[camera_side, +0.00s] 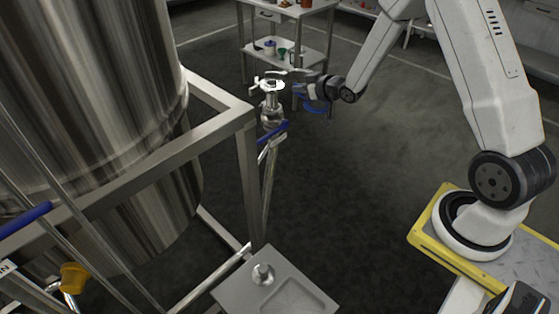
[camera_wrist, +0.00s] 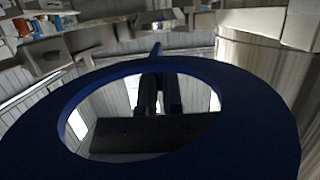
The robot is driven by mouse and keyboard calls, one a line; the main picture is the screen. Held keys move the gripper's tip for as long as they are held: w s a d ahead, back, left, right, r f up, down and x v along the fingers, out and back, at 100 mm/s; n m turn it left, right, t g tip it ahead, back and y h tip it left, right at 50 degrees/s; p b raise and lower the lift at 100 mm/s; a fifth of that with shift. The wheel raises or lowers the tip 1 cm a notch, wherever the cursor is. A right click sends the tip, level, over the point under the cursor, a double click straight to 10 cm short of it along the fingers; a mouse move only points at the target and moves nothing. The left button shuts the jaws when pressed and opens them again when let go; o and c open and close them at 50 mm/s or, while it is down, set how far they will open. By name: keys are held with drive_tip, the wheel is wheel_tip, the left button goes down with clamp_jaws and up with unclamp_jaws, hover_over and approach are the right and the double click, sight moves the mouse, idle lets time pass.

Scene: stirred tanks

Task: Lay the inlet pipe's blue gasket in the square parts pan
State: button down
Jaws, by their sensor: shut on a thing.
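The blue gasket (camera_side: 315,107) is a flat ring with a small tab. In the side view it is at my gripper (camera_side: 304,89), in the air just right of the inlet pipe (camera_side: 271,108). In the wrist view the gasket (camera_wrist: 260,125) fills the lower picture, and the dark fingers of my gripper (camera_wrist: 158,95) show through its hole. My gripper is shut on the gasket; the exact grip point is hard to see. The pipe's open top end (camera_side: 270,86) is bare of the gasket.
A large steel tank (camera_side: 100,120) and its frame (camera_side: 215,137) stand on the left. A blue-handled valve (camera_side: 274,132) is below the pipe end. A shelf cart (camera_side: 300,48) is behind. Floor between pipe and my base is clear.

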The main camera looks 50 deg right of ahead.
drive_tip(key=shift+f, duration=0.1)
idle(0.3)
drive_tip(key=shift+s+f, duration=0.25)
drive_tip(key=shift+f, duration=0.3)
drive_tip(key=s+a+f+n+g+y, duration=0.1)
drive_tip(key=s+a+f+n+y, duration=0.3)
drive_tip(key=s+f, duration=0.65)
drive_tip(key=s+a+f+n+g+y, duration=0.3)
drive_tip(key=s+f, duration=0.4)
drive_tip(key=f, duration=0.6)
drive_tip(key=s+a+f+n+g+y, duration=0.2)
drive_tip(key=s+a+n, duration=0.1)
drive_tip(key=s+a, duration=0.6)
drive_tip(key=s+a+f+n+g+y, duration=0.2)
drive_tip(key=s+a+f+n+y, duration=0.1)
drive_tip(key=s+a, duration=0.6)
drive_tip(key=s, duration=0.4)
drive_tip(key=shift+s+f+n+g+y, duration=0.2)
drive_tip(key=shift+s+n+g+y, duration=0.1)
drive_tip(key=shift+w+a, duration=0.1)
drive_tip(key=shift+a, duration=0.05)
